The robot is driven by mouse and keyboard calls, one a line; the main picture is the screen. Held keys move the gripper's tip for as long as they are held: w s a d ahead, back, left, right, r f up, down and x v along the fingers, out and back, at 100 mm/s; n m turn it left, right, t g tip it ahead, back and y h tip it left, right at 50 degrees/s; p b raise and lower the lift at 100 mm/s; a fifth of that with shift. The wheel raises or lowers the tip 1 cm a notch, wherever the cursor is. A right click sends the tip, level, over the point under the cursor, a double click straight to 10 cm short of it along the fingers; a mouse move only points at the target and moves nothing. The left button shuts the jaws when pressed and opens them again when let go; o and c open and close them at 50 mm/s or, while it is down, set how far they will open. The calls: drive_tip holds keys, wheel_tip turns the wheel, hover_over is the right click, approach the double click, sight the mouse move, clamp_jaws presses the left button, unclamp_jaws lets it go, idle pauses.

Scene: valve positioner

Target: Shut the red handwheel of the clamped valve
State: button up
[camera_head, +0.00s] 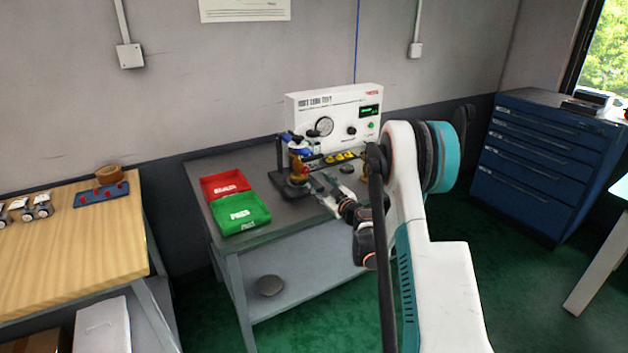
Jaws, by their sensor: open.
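The clamped valve (297,158) has a brass-coloured body and stands on a dark fixture near the middle of the grey bench. A small patch of red, which looks like the handwheel (304,171), shows low on its right side, partly hidden by my gripper. Blue parts show at the top of the valve. My gripper (316,183) is open and reaches in from the right, with its fingertips close to the red part. I cannot tell whether they touch it.
A red tray (225,179) and a green tray (263,219) lie left of the valve. A white leak test panel (345,106) with a gauge stands behind it. Yellow parts (341,157) lie in front of the panel. A wooden table (90,235) is at left, a blue drawer cabinet (535,165) at right.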

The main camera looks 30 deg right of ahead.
drive_tip(key=shift+s, duration=1.1)
